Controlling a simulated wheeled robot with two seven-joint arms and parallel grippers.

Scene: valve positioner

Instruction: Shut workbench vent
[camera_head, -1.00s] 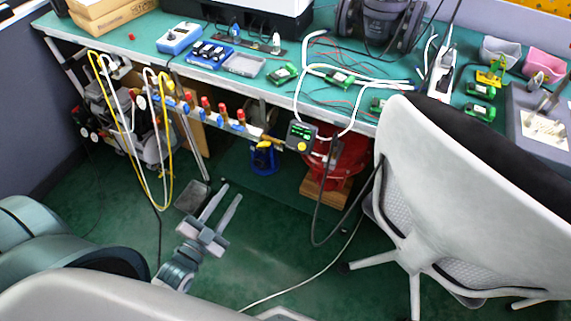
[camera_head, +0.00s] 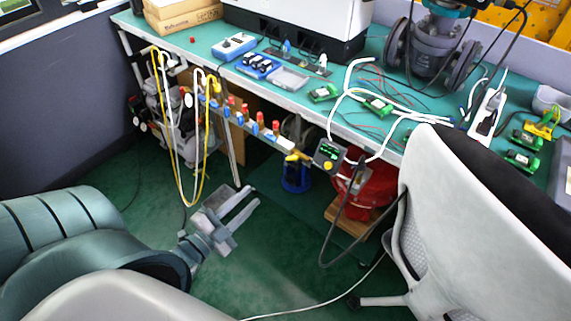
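A pipe manifold (camera_head: 267,137) runs along the bench's front edge, with several small valves with red and blue parts. Which of these is the vent, I cannot tell. A dark device with a green display and a yellow knob (camera_head: 328,165) sits at the manifold's right end. My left gripper (camera_head: 251,196) is below the manifold, over the green floor, apart from everything. Its two fingers are spread and empty, pointing up and to the right. My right gripper is not in view.
Yellow and white hoses (camera_head: 182,183) hang in loops left of the manifold. The workbench (camera_head: 205,43) carries electronics and cables. A grey chair (camera_head: 470,225) blocks the right side. A blue container (camera_head: 296,173) and a red object (camera_head: 366,190) stand under the bench. Open floor lies in the middle.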

